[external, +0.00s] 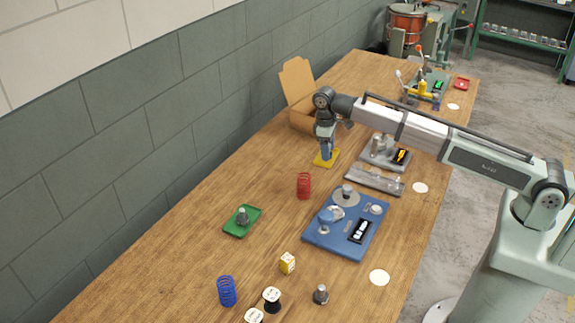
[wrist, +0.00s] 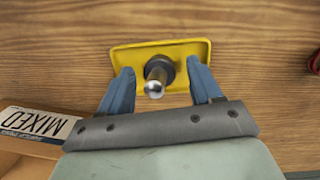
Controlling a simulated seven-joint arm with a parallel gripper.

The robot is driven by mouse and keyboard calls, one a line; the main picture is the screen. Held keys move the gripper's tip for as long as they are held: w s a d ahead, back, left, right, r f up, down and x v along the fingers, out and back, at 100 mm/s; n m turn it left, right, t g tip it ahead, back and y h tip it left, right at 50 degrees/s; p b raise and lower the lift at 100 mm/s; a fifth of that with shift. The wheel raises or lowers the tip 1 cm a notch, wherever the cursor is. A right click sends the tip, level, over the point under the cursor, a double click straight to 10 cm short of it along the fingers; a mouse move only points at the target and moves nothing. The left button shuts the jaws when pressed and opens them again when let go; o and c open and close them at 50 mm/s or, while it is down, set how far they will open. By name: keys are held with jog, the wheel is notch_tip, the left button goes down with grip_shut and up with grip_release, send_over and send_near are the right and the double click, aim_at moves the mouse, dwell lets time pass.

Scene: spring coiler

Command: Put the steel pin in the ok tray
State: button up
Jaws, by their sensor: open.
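A steel pin (wrist: 155,80) with a dark round base and a shiny tip stands on the yellow tray (wrist: 195,47). My gripper (wrist: 160,72) is open above this tray, its blue fingers on either side of the pin with visible gaps. In the external view my gripper (external: 327,149) points down over the yellow tray (external: 326,160) and hides the pin there. A green tray (external: 237,229) at the left holds a similar grey metal pin (external: 242,216). No tray shows a readable "ok" mark. Another such pin (external: 320,293) stands on the bare table near the front.
An open cardboard box (external: 298,85) stands just behind my gripper; its label (wrist: 38,123) reads MIXED. Bare wood surrounds the green tray.

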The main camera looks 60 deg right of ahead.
notch_tip(320, 180, up, 12)
jog(key=w, duration=0.1)
jog(key=shift+w+a+f, duration=0.15)
jog(key=shift+w+f, duration=0.05)
jog(key=shift+f, duration=0.05)
